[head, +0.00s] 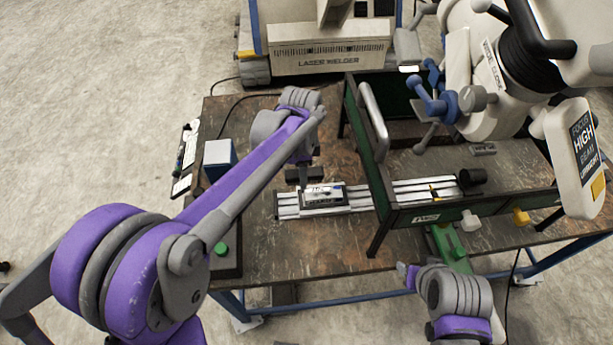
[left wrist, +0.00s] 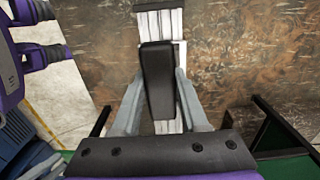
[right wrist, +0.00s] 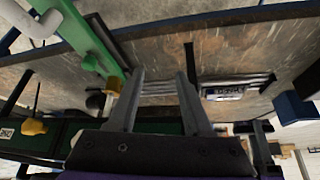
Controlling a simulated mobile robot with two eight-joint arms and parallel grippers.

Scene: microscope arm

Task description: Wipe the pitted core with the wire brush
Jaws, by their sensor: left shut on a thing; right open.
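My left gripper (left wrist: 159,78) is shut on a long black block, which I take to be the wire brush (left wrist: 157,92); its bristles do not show. In the head view the left gripper (head: 304,171) holds the dark brush (head: 303,177) close above the bench, just behind a small labelled block on the slotted rail. I take this block (head: 323,196) to hold the pitted core; the core itself is too small to make out. The block also shows in the right wrist view (right wrist: 222,92). My right gripper (right wrist: 159,76) is open and empty at the bench's front edge.
The slotted rail (head: 290,209) runs along the worn bench (head: 255,235) under a green frame (head: 399,222). The microscope (head: 462,75) overhangs the right side. A blue-and-white box (head: 219,159) stands at left.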

